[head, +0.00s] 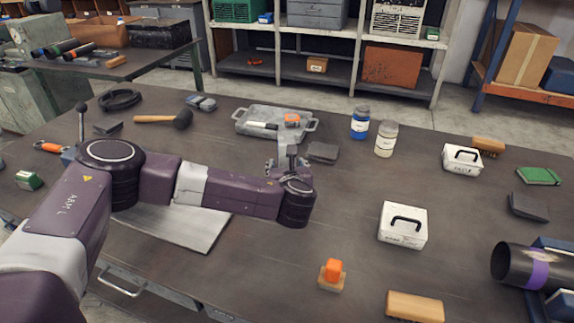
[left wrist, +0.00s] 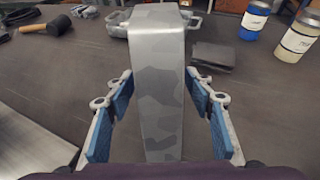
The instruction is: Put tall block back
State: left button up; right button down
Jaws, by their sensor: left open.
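The tall block (left wrist: 157,85) is a grey, mottled metal-like block standing upright in the left wrist view. My left gripper (left wrist: 158,110) is open, with one blue-padded finger on each side of it. Gaps show between the pads and the block. In the head view my left gripper (head: 288,163) is over the middle of the table, in front of the grey tray. A grey upright piece (head: 284,140) there looks like the same block, largely hidden by the gripper. My right gripper is not in view.
The grey tray (head: 246,127) holds an orange-topped item. A dark flat block (head: 323,152) lies right of the gripper, near a blue jar (head: 360,122) and a cream jar (head: 386,140). A white box (head: 403,226) and a black pipe (head: 522,265) are at right.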

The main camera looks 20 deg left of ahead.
pick_arm(q)
jog(key=v, duration=1.2)
jog(key=shift+b, duration=0.45)
jog(key=shift+r, duration=0.1)
